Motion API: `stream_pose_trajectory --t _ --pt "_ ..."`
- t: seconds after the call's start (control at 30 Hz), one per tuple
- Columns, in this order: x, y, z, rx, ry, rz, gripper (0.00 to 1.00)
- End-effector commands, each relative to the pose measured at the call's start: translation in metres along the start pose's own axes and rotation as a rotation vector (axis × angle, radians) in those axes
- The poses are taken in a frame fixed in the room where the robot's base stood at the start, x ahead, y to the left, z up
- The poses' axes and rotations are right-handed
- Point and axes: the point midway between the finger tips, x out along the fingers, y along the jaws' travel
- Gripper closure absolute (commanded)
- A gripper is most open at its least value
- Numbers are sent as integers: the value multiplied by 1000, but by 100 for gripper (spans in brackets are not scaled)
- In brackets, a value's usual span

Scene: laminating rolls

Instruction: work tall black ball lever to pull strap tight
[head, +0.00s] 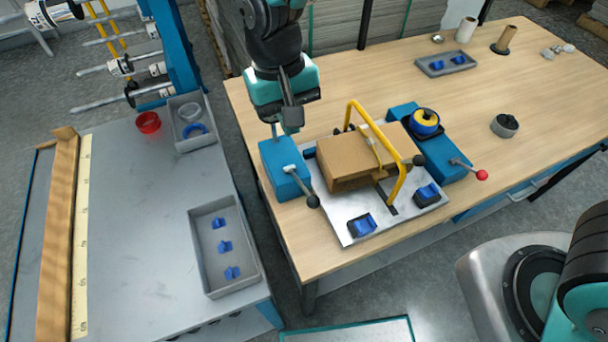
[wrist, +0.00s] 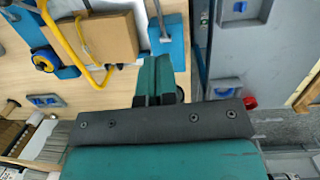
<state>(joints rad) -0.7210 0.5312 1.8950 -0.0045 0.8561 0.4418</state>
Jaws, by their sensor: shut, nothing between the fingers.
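A blue block (head: 283,165) stands on the table left of the cardboard box (head: 347,160). A silver lever ending in a black ball (head: 313,201) comes out of it and tilts toward the front. Another black ball (head: 418,160) shows right of the yellow arch (head: 398,180). A thin yellowish strap (head: 376,152) lies over the box. My gripper (head: 292,125) is shut and empty, just above and behind the blue block, apart from the lever. In the wrist view my gripper (wrist: 160,80) points toward the blue block (wrist: 168,42), with the lever's rod (wrist: 161,18) partly visible.
A blue unit (head: 440,155) with a blue-yellow spool (head: 424,122) and a red-ball lever (head: 482,175) stands to the right. A grey tray (head: 457,64) is farther back. A grey bench (head: 150,230) stands left across a gap. The right-hand tabletop has free room.

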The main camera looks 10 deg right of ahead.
Motion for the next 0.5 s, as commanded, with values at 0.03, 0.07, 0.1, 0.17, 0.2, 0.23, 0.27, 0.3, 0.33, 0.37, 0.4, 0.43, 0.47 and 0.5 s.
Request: stream_pose_trajectory --t 0.03,0.07,0.1,0.17,0.2,0.23,0.27,0.3,0.33,0.37,0.4,0.43,0.47,0.5 --pt "0 -1 0 -2 0 0 100" --pt "0 -1 0 -2 0 0 100" --pt "0 -1 0 -3 0 0 100" --pt "0 -1 0 -4 0 0 100" --pt "0 -1 0 -4 0 0 100" --pt "1 -1 0 -4 0 0 100" --pt "2 -1 0 -4 0 0 100" --pt "4 -1 0 -4 -1 0 100" --pt "7 -1 1 -3 -2 0 100" --pt "10 0 1 -3 -3 1 100" --pt "15 0 1 -3 -3 1 100" --pt "20 0 1 -3 -5 1 100" --pt "24 0 1 -3 -4 1 100" --pt "32 0 2 -3 -6 2 100"
